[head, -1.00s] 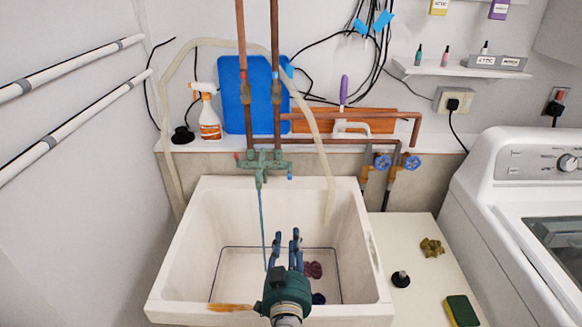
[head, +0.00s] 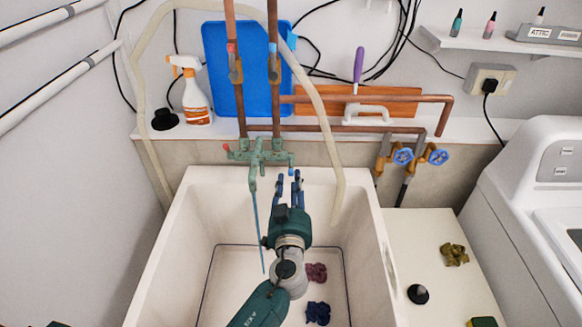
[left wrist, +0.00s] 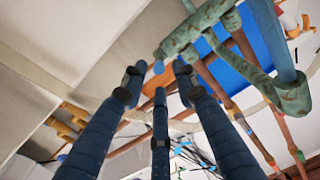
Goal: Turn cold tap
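The green mixer tap (head: 262,153) is on the wall above the sink's back edge, with a red end on its left. The cold tap, a small blue end on its right (head: 291,170), is partly covered by my left gripper. A thin blue stream or tube (head: 257,225) hangs from the spout into the sink. My left gripper (head: 289,182) is open and empty, with its fingertips just below the cold tap; I cannot tell whether they touch it. In the left wrist view the green tap (left wrist: 195,28) lies just beyond the spread fingers. My right gripper is not in view.
The white sink (head: 165,270) holds crumpled purple and blue cloths. Two blue valve wheels (head: 403,157) are on pipes to the right. Copper pipes (head: 235,110) and a pale hose (head: 325,125) run close to the tap. A spray bottle (head: 194,95) stands on the ledge.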

